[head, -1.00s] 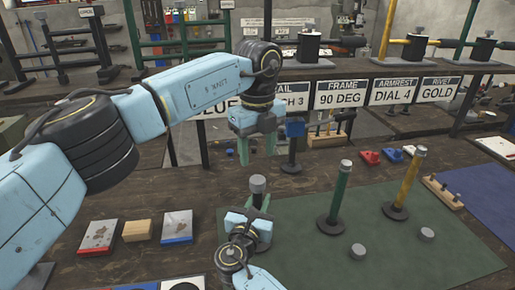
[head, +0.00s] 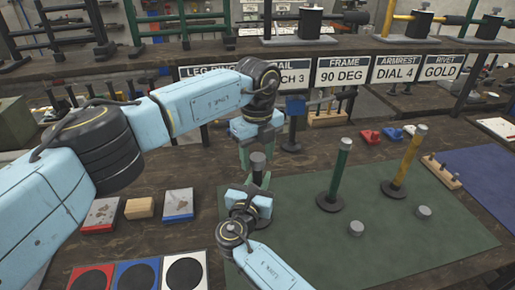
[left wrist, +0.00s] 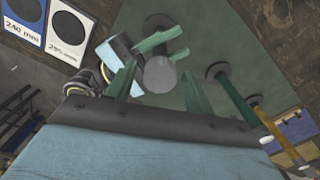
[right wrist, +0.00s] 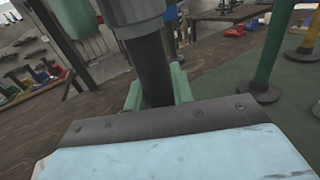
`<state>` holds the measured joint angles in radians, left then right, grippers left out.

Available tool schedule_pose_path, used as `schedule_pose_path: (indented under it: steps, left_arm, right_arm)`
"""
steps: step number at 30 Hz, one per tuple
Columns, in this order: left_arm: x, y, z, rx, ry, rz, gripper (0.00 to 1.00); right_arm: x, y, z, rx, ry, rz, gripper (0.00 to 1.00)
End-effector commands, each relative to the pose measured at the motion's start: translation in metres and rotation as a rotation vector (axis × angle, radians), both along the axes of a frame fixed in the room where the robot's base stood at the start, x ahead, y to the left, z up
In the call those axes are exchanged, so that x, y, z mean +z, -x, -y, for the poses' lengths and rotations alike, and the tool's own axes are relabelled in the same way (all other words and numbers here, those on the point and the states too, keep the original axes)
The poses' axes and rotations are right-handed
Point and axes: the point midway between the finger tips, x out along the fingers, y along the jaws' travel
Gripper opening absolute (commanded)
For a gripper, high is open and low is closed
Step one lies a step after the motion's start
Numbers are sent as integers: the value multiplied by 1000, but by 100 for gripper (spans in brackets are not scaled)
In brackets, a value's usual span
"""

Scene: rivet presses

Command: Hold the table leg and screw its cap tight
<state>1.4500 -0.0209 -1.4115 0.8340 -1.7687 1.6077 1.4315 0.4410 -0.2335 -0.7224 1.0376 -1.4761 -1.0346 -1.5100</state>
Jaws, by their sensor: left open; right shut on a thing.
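The black table leg (right wrist: 153,72) stands upright in my right gripper (right wrist: 155,88), which is shut on it. Its grey cap (head: 258,159) sits at the leg's top and also shows in the left wrist view (left wrist: 160,75) and at the top of the right wrist view (right wrist: 137,12). My left gripper (head: 260,162) points down from above, open, with its green fingers on either side of the cap and a gap showing to each. My right gripper also shows in the head view (head: 250,192), just below the cap. The arm hides much of the leg there.
A green leg (head: 336,175) and a yellow leg (head: 406,162) stand on the green mat (head: 300,250). Two loose grey caps (head: 356,227) (head: 423,211) lie in front of them. A blue-topped post (head: 294,122) stands behind. Coloured trays (head: 178,205) lie at left.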

Motion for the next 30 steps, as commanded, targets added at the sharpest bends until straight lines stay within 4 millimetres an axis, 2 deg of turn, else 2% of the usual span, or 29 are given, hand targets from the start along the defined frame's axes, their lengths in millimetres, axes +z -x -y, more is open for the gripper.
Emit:
schedule_pose_path:
  steps: [5,15,19,22,30]
  left_arm:
    - [0,0,0,0,0,0,51]
    - [0,0,0,0,-1,-1,7]
    - [0,0,0,-20,-1,-1,7]
    - [0,0,0,-115,-1,0,7]
    - [0,0,0,-624,-2,-1,7]
  right_arm:
    - [-1,0,0,0,1,-1,0]
    - [-1,0,0,0,0,-1,0]
    - [-1,0,0,0,1,-1,0]
    - [-1,0,0,0,0,-1,0]
    - [-1,0,0,0,0,-1,0]
